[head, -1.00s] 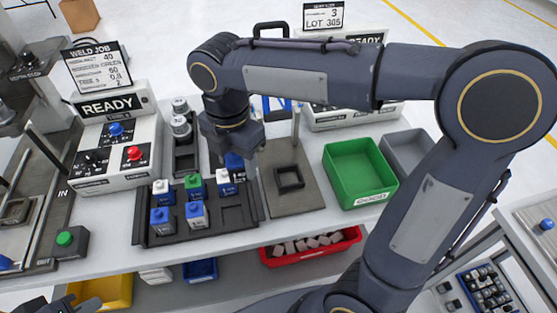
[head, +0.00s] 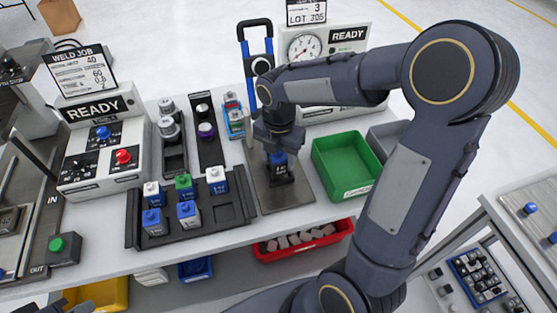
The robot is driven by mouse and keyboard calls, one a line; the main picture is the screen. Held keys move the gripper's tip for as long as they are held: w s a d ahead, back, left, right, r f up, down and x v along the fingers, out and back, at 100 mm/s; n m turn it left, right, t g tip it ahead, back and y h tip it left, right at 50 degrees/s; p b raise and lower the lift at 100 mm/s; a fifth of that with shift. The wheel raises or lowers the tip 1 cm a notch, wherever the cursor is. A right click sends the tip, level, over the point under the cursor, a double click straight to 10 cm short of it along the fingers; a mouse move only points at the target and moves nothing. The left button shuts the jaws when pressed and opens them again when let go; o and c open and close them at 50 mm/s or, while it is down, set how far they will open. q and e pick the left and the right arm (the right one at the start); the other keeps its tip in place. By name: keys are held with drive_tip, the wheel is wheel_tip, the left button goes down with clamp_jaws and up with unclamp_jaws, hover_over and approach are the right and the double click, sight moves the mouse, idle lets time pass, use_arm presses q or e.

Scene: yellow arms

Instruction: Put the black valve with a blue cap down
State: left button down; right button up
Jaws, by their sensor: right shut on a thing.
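The black valve with a blue cap (head: 279,160) is upright beneath my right gripper (head: 278,147), which is shut on it from above. The valve is over the square frame on the grey fixture plate (head: 273,204). Its dark body hides much of the frame, and I cannot tell whether its base touches the plate. My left gripper (head: 72,304) shows only in part at the bottom left edge, so its opening is unclear.
A green bin (head: 345,160) stands right of the plate. Gauges and tall parts stand behind. A red bin (head: 305,242) sits below the bench edge.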

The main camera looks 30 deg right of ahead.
drive_tip(key=shift+f, duration=1.05)
drive_tip(key=shift+f, duration=0.15)
drive_tip(key=o, duration=1)
drive_tip(key=shift+a, duration=0.1)
